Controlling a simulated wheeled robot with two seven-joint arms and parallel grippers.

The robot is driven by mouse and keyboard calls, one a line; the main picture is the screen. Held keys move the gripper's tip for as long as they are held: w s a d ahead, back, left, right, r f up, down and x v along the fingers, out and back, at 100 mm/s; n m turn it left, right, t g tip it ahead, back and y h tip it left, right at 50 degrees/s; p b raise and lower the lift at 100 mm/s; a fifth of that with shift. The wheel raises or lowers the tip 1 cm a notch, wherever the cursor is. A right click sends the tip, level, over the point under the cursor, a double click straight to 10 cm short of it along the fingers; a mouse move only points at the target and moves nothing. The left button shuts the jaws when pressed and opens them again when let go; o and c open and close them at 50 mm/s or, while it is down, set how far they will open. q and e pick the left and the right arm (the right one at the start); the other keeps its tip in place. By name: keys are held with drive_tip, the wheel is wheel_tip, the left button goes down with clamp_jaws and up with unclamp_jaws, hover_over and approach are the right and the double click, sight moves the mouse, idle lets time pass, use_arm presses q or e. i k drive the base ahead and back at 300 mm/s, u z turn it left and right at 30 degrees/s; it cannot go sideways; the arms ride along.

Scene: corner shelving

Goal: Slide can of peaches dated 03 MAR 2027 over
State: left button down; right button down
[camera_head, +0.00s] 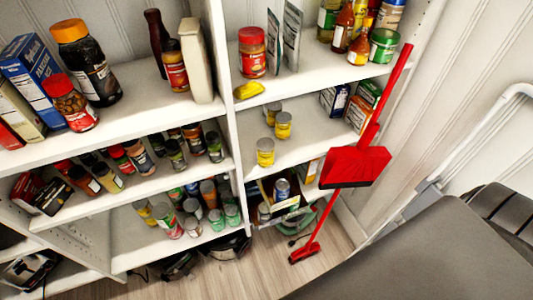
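Three small cans with yellow labels stand upright on the middle shelf of the right bay. One is at the back (273,112), one sits just in front of it and to the right (283,126), and one stands nearest the shelf's front edge (265,153). They may be the peach cans, but their print and dates are too small to read. Neither of my grippers is in view.
Boxes (335,100) stand at that shelf's right end. A red broom and dustpan (355,165) hang in front of its right side. A white upright divider (234,130) bounds it on the left. Bare shelf (315,130) lies between the cans and boxes.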

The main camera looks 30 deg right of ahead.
sight(265, 145)
drive_tip(key=z, duration=2)
drive_tip(key=k, duration=1.05)
drive_tip(key=u, duration=1.85)
drive_tip(key=i, duration=0.5)
drive_tip(key=u, duration=0.05)
